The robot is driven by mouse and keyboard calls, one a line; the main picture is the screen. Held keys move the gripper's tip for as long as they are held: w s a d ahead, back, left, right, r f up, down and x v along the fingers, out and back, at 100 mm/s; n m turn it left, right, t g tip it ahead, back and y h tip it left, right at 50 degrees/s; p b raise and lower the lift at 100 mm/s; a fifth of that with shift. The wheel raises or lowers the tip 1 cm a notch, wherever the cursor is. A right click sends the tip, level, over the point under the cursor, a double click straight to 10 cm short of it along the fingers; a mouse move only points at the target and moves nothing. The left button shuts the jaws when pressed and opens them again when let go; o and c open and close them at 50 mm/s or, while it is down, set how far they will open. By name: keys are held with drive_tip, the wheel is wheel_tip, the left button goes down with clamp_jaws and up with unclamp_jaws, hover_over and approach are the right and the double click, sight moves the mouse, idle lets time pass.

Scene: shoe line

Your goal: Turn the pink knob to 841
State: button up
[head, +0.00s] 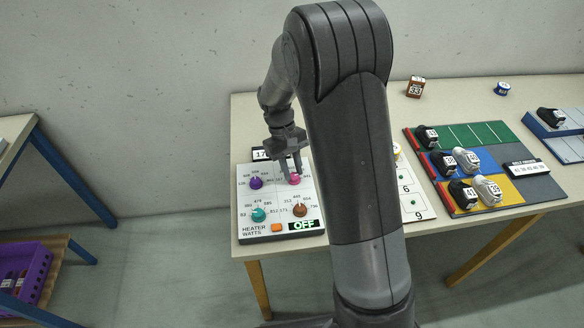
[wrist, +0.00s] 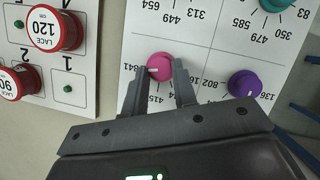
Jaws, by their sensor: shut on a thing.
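The pink knob (head: 294,179) is at the upper right of the white heater panel (head: 245,227), and it also shows in the wrist view (wrist: 159,62). My gripper (head: 290,164) points down at it with its fingers on either side, shut on the knob. In the wrist view, the fingers (wrist: 160,72) hold the knob's near part. The knob's white mark points left in that view, toward the printed label 841 (wrist: 127,67). The labels 415 and 802 are partly covered by the fingers.
A purple knob (head: 256,183), a teal knob (head: 259,214) and a brown knob (head: 300,210) share the panel. An orange button (head: 278,228) sits beside a display reading OFF (head: 304,224). Lace spools (wrist: 53,30) stand on a neighbouring board. Shoes on coloured mats (head: 470,134) are farther right.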

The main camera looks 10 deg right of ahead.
drive_tip(key=o, duration=1)
drive_tip(key=v, duration=1)
drive_tip(key=shift+w+r, duration=0.1)
drive_tip(key=shift+r, duration=0.3)
drive_tip(key=s+d+r+m+t+y, duration=0.2)
drive_tip(key=s+d+r+t, duration=0.3)
drive_tip(key=s+r, duration=0.6)
drive_tip(key=s+d+m+t, duration=0.1)
drive_tip(key=s, duration=0.4)
drive_tip(key=s+d+r+m+t, duration=0.1)
drive_tip(key=s+t, duration=0.1)
drive_tip(key=s, duration=0.2)
drive_tip(key=s+d+r+t, duration=0.1)
drive_tip(key=s, duration=0.4)
drive_tip(key=shift+s+d+m+t, duration=0.1)
drive_tip(key=shift+s+m+t, duration=0.25)
drive_tip(key=shift+m+t, duration=0.05)
